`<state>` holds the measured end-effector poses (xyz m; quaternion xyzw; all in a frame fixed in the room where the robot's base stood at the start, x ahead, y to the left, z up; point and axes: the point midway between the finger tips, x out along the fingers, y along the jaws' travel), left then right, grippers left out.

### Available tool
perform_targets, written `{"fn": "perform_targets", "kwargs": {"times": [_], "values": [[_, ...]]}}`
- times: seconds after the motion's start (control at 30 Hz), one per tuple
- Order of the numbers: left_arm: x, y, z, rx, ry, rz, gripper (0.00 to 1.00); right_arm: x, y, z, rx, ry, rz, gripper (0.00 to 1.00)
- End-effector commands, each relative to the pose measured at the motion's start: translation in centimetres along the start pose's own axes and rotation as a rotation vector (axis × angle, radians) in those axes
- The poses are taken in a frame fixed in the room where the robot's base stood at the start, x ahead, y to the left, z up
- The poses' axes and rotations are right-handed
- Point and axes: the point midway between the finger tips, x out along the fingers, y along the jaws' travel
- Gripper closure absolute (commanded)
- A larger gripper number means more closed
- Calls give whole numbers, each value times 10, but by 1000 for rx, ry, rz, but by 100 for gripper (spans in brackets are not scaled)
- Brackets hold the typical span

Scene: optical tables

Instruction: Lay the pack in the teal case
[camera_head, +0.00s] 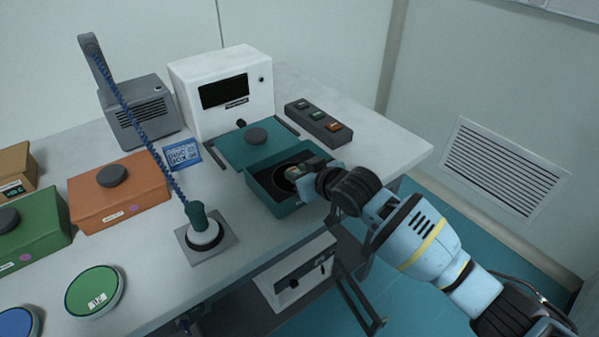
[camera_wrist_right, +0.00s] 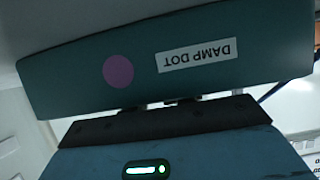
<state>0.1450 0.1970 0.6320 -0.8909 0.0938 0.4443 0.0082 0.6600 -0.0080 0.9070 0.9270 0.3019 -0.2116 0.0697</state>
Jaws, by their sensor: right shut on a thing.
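The teal case (camera_head: 272,199) stands open on the table near its front edge, with its teal lid (camera_head: 237,148) behind it. My right gripper (camera_head: 298,178) is at the right part of the case opening, shut on the pack. The pack is mostly hidden by the gripper and the case, so I cannot tell whether it touches the case floor. In the right wrist view the case's outer wall (camera_wrist_right: 135,84) fills the upper part, with a pink dot and an upside-down "DAMP DOT" label; the fingertips are hidden there. My left gripper is out of view.
An orange case (camera_head: 118,200) and a green case (camera_head: 35,235) stand to the left. A stand with a blue coiled cord (camera_head: 150,148) rises left of the teal case. A white instrument (camera_head: 205,75) and a button box (camera_head: 319,122) stand behind. The table's right end is clear.

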Motion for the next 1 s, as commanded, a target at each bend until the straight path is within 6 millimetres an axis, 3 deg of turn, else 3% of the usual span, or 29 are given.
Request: {"fn": "perform_targets", "kwargs": {"times": [0.2,0.23,0.37,0.77,1.0], "values": [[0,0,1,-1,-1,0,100,2,0,3,1,0,0,95],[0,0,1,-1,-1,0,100,1,0,3,1,1,0,70],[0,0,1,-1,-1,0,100,1,0,3,0,0,0,53],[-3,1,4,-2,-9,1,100,-2,0,-1,0,1,0,52],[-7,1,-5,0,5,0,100,-33,0,-2,-1,3,0,52]]}}
